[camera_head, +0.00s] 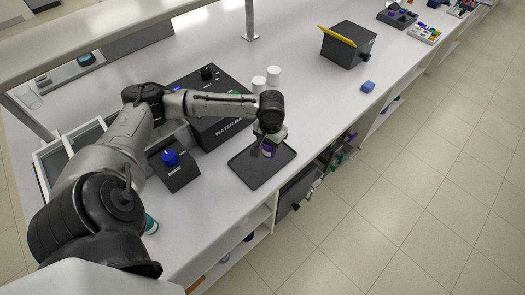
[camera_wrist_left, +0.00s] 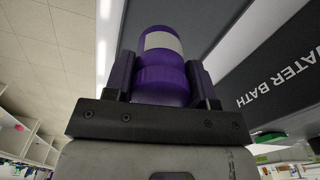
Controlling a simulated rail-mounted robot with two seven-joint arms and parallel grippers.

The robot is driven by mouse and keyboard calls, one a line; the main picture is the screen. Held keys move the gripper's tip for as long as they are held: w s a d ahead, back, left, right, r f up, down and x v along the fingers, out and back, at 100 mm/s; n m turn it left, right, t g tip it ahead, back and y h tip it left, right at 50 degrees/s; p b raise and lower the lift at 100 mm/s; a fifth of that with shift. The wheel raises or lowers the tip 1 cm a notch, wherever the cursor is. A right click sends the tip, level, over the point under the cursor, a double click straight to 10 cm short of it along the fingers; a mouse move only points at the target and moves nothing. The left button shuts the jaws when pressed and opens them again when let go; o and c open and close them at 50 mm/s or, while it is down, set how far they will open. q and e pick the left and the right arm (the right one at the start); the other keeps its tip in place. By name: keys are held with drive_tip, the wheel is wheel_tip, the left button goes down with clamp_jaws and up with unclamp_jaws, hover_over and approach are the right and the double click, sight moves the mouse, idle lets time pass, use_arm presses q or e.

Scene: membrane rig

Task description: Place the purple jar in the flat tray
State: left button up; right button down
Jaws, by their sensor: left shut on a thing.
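The purple jar (camera_head: 268,152) has a white band and is mostly hidden by my gripper in the head view. It shows large in the left wrist view (camera_wrist_left: 162,75), between the two fingers. My left gripper (camera_head: 269,143) is shut on the jar and points down over the flat tray. The flat tray (camera_head: 249,176) is dark, shallow and rectangular, near the front edge of the bench. The jar appears over the tray's inside; I cannot tell whether it touches the tray floor. My right gripper is not in view.
The black water bath box (camera_head: 213,130) stands behind the tray, with two white jars (camera_head: 259,84) close by. A dark drain box (camera_head: 174,172) with a blue knob is left of the tray. A dark box with a yellow lid (camera_head: 347,47) and a blue block (camera_head: 367,87) are farther right.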

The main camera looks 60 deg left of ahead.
use_arm(q)
drive_tip(key=shift+s+a+f, duration=0.75)
drive_tip(key=shift+a+f, duration=0.05)
drive_tip(key=shift+a, duration=0.25)
drive_tip(key=shift+f+b, duration=0.3)
drive_tip(key=shift+f, duration=1.7)
drive_tip(key=o, duration=1)
drive_tip(key=shift+f, duration=0.1)
drive_tip(key=shift+c, duration=0.2)
wheel_tip(320, 180, up, 12)
drive_tip(key=p, duration=0.1)
